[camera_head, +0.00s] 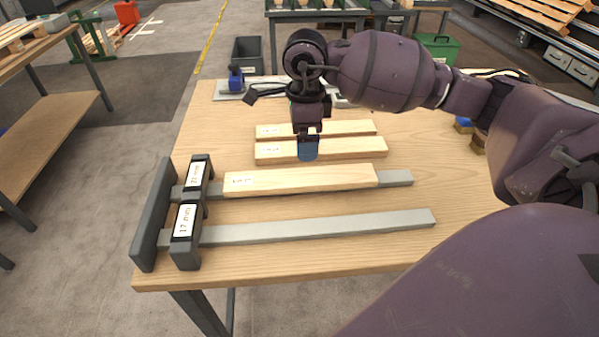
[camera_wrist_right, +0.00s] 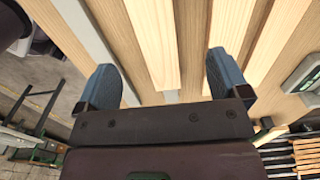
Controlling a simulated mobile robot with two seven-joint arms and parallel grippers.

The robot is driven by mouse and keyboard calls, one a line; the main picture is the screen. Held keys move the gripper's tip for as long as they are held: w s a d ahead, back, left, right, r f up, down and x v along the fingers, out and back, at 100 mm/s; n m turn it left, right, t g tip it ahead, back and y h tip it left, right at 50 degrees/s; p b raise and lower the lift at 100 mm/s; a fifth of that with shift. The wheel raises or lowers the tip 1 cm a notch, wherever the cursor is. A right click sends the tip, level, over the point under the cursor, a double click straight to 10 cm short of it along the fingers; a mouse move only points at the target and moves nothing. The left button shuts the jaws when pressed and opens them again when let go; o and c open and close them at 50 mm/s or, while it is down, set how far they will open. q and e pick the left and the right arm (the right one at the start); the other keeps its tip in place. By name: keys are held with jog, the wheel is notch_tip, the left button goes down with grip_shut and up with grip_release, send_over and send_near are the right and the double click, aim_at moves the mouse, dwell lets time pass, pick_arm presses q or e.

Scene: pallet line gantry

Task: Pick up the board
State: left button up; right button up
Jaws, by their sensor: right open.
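Three pale wooden boards with white labels lie side by side on the table. The nearest board (camera_head: 300,180) rests along a grey rail. The middle board (camera_head: 345,149) and the far board (camera_head: 345,129) lie behind it. My right gripper (camera_head: 308,150) points down above the boards and hides part of the middle one in the head view. In the right wrist view the two blue fingers (camera_wrist_right: 165,82) are spread wide and empty. The board on the rail (camera_wrist_right: 146,40) shows between them, with grey rail at its end. I cannot tell the fingers' height. My left gripper is not in view.
A fixture with dark blocks (camera_head: 188,237), one marked 17 mm, holds the ends of two grey rails. The front rail (camera_head: 320,227) is bare. A blue-topped device (camera_head: 236,80) stands at the table's back left. Bare tabletop (camera_head: 430,150) lies right of the boards.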

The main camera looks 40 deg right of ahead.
send_over(301, 177)
jog(key=f, duration=0.3)
jog(key=d+f, duration=0.1)
jog(key=f, duration=0.1)
jog(key=shift+w, duration=0.1)
jog(key=f, duration=0.2)
jog(key=a+f, duration=0.1)
jog(key=shift+f+b, duration=0.35)
jog(key=shift+b, duration=0.05)
jog(key=shift+f, duration=0.7)
jog(key=c, duration=1.2)
jog(key=shift+r, duration=0.15)
